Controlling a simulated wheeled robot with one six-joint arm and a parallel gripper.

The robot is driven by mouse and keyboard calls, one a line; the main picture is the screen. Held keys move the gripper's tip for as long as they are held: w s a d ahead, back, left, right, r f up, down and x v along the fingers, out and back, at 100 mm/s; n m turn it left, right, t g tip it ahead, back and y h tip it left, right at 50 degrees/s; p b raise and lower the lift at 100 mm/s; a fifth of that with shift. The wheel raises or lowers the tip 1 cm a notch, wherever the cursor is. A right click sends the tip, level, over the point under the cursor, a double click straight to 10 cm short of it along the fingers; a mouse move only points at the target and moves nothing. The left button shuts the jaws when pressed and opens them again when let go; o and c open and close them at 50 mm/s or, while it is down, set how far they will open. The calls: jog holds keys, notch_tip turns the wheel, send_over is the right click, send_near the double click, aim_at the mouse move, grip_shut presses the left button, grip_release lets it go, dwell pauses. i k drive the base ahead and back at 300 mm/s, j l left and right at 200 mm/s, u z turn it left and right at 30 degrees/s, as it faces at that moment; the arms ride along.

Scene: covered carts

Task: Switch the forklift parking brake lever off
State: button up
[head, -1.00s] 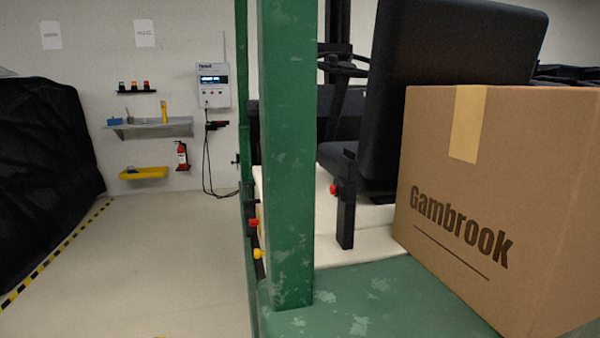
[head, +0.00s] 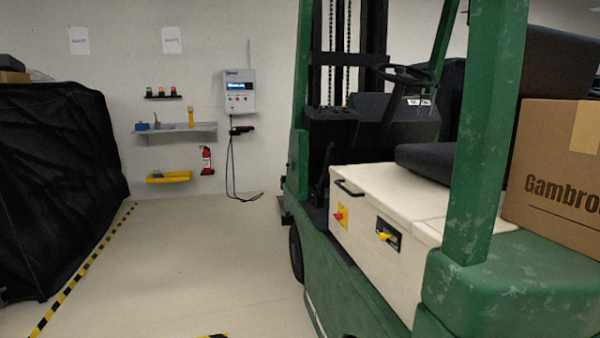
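The green forklift (head: 487,130) fills the right half of the head view, seen from its side and rear. A dark upright lever (head: 327,168) stands by the dashboard, in front of the cream seat base; it may be the parking brake lever. On the seat base's side are a red knob on a yellow plate (head: 341,216) and a yellow handle on a black plate (head: 386,237). Whether any of these is on or off I cannot tell. My gripper is not in view.
A Gambrook box (head: 557,170) sits on the forklift's rear. A black-covered cart (head: 55,185) stands left behind yellow-black floor tape. The floor between is clear up to the back wall, with its shelf (head: 205,128), fire extinguisher (head: 206,160) and charger unit (head: 239,92).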

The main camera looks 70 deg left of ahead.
aim_at(328, 156)
jog(key=u, duration=0.4)
jog(key=j+u, duration=0.15)
jog(key=u, duration=0.25)
jog(key=j+u, duration=0.1)
jog(key=u, duration=0.3)
jog(key=j+u, duration=0.1)
jog(key=u, duration=0.3)
jog(key=i+j, duration=0.3)
jog(key=j, duration=0.15)
jog(key=i+j, duration=0.35)
jog(key=i+j+u, duration=0.1)
jog(key=i+j, duration=0.2)
jog(key=j, duration=0.3)
